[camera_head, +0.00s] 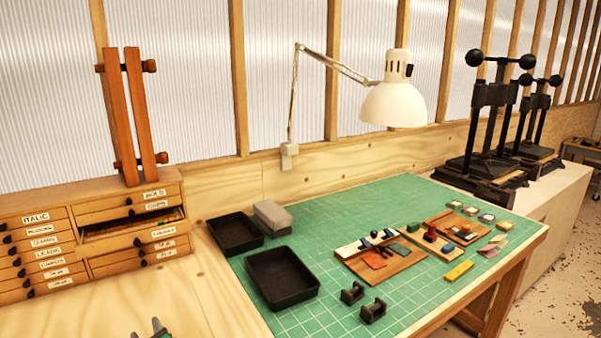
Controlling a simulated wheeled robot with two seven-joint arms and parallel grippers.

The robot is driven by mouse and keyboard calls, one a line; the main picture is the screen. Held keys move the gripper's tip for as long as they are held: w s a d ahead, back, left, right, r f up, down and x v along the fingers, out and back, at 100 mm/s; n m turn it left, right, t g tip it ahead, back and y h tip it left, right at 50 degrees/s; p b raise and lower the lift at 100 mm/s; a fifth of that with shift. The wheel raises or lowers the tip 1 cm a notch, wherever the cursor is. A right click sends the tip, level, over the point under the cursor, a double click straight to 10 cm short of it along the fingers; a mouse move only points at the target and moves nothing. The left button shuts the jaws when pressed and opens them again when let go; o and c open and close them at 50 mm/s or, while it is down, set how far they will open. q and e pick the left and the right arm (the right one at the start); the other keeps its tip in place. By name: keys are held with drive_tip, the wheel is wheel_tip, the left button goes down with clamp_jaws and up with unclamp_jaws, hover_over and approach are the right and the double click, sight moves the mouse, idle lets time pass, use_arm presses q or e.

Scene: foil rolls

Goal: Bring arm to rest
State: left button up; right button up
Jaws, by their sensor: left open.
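My left gripper (147,331) shows only by its grey fingertips at the bottom edge, left of centre. The fingertips are apart, with nothing seen between them. It is over the bare wooden bench top (180,296), left of the green cutting mat (328,228) and in front of the drawer cabinet (90,232). The rest of the left arm is out of the picture. My right gripper is not in view.
Two black trays, one at the back (235,233) and one in front (283,278), stand on the mat's left part. Two small dark holders (373,310) stand near the front. Wooden boards (405,262) bear small tools. A white lamp (395,103) overhangs the mat. Black presses (492,125) stand right.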

use_arm(q)
drive_tip(key=s+d+f+n+g+h, duration=0.3)
drive_tip(key=s+d+f+n, duration=0.15)
drive_tip(key=s+n, duration=0.5)
drive_tip(key=s+d+f+n+g+h, duration=0.35)
drive_tip(key=s+f+n, duration=0.2)
drive_tip(key=s, duration=0.65)
drive_tip(key=s+d+f+n+g+h, duration=0.2)
drive_tip(key=s+d+f+n+g, duration=0.2)
drive_tip(key=s+n, duration=0.5)
wheel_tip(320, 180, down, 31)
drive_tip(key=s+g, duration=0.1)
drive_tip(key=s, duration=0.1)
drive_tip(key=s+a+f, duration=0.2)
drive_tip(key=s+f, duration=0.7)
drive_tip(key=f, duration=0.1)
drive_tip(key=s+a+f+m+g, duration=0.1)
drive_tip(key=s+f, duration=0.9)
drive_tip(key=shift+a, duration=0.35)
